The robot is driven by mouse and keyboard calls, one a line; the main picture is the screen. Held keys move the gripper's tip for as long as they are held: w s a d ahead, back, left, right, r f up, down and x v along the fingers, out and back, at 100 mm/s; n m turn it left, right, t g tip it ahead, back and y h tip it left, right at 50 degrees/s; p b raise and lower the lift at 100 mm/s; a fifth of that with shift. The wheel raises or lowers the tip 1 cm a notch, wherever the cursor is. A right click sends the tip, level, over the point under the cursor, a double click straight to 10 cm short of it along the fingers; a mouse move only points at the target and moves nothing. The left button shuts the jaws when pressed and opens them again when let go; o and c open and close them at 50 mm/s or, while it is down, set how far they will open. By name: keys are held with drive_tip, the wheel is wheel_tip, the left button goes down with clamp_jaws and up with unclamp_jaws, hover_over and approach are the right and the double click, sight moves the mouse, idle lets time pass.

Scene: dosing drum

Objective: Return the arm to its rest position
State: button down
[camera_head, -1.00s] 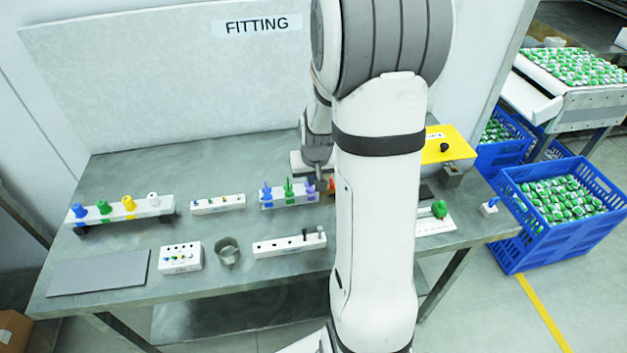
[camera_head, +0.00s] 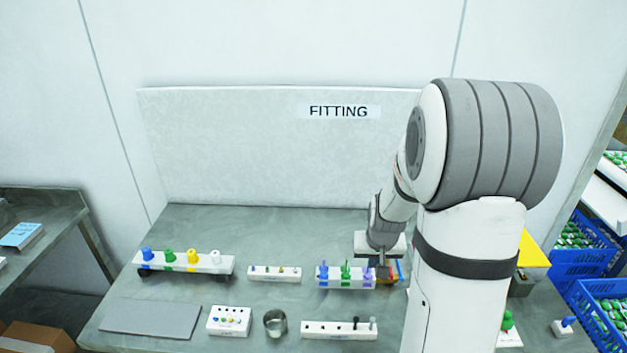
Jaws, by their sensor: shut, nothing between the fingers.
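My arm stands at the right of the head view, bent at the elbow, with its forearm reaching down toward the grey bench (camera_head: 290,225). My gripper (camera_head: 384,272) is small and partly dark in the picture. It is just right of the white rack (camera_head: 345,283) with blue, green and purple pieces, close to the purple one. I cannot tell if it touches the rack. Nothing shows held in the shut fingers. My upper arm hides part of the bench's right side.
A white rack with coloured knobs (camera_head: 185,262), a small rack (camera_head: 274,274), a grey mat (camera_head: 150,319), a hole block (camera_head: 229,321), a metal cup (camera_head: 275,323) and a peg block (camera_head: 340,330) occupy the bench. A white FITTING board (camera_head: 270,150) stands behind. Blue crates (camera_head: 600,305) are at right.

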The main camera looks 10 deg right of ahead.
drive_tip(key=s+a+r+n, duration=0.1)
drive_tip(key=s+a+r, duration=0.5)
drive_tip(key=s, duration=0.3)
drive_tip(key=s+a+r+n+y, duration=0.1)
drive_tip(key=s+a+r+n, duration=0.1)
drive_tip(key=s+a+r, duration=0.5)
drive_tip(key=s+r, duration=0.1)
drive_tip(key=s, duration=0.1)
drive_tip(key=shift+s+a+r, duration=0.25)
drive_tip(key=shift+s+r, duration=0.1)
drive_tip(key=shift+r, duration=0.05)
